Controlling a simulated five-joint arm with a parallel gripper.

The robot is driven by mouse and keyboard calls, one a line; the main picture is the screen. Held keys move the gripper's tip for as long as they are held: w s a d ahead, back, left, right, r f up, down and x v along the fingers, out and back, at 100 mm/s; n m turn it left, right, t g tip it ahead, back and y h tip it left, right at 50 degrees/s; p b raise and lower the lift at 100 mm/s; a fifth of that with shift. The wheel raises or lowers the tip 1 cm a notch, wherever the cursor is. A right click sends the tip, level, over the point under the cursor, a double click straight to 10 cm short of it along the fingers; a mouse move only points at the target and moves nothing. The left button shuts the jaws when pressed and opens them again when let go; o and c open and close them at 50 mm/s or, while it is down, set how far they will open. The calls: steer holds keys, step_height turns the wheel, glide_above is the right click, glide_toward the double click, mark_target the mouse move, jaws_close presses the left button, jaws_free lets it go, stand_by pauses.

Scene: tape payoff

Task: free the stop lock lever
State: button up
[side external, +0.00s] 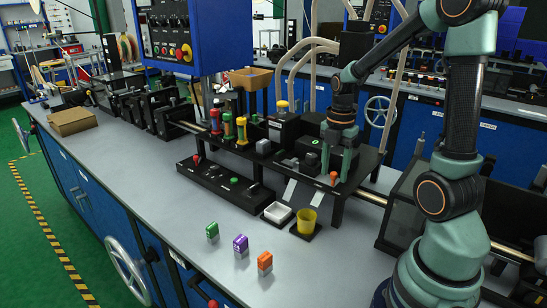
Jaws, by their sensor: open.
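My gripper (335,172) points straight down over the right part of the raised black platform (352,187). Its two teal fingers are apart. A small orange knob (333,179) shows low by the fingertips; I cannot tell whether they touch it. No label for the stop lock lever is readable, so I cannot be sure this knob belongs to it. A black block with a green mark (313,143) stands just left of the fingers. The fingers and wrist hide part of the platform behind them.
Red, yellow and green posts (228,125) stand left on the platform. A black control strip (232,182), a white tray (277,212) and a yellow cup (307,220) lie in front. Green (212,231), purple (240,244) and orange (265,262) blocks stand near the bench's front edge.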

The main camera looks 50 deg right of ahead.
jaws_close()
steer(key=m, duration=0.1)
steer(key=w+m, duration=0.1)
steer(key=m, duration=0.1)
steer(key=shift+w+a, duration=0.15)
steer(key=shift+a, duration=0.05)
steer(key=shift+w+m, duration=0.4)
steer(key=shift+m, duration=0.7)
steer(key=shift+w+m, duration=0.35)
steer(key=shift+m, duration=0.75)
